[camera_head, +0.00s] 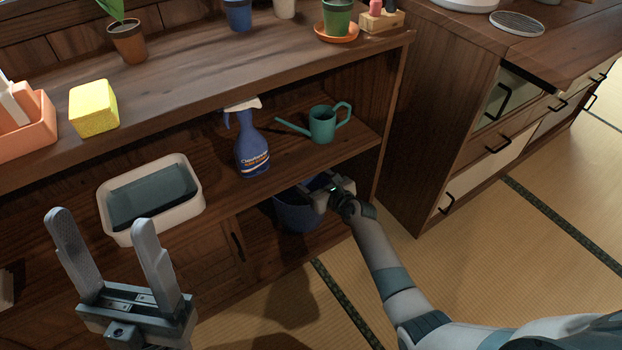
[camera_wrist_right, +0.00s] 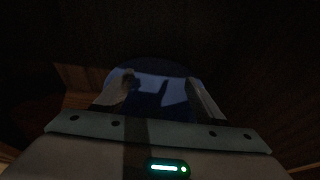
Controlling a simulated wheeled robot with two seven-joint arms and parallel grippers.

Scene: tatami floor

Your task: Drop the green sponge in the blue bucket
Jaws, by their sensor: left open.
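The blue bucket (camera_head: 294,214) stands in the dark lower compartment of the shelf unit, partly hidden by my right gripper. My right gripper (camera_head: 322,188) is at the bucket's top. In the right wrist view, my right gripper's fingers (camera_wrist_right: 160,95) are spread apart over the dark blue bucket (camera_wrist_right: 150,72), with nothing seen held between them. That view is very dark, and the bucket's inside is hard to make out. I see no green sponge in either view. My left gripper (camera_head: 103,222) is open and empty, in front of the shelf at the left.
A yellow sponge (camera_head: 94,108) and an orange container (camera_head: 28,135) sit on the top. A whitish basin (camera_head: 192,201), a blue spray bottle (camera_head: 251,150) and a teal watering can (camera_head: 322,125) stand on the middle shelf. Tatami floor (camera_head: 470,270) is clear at right.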

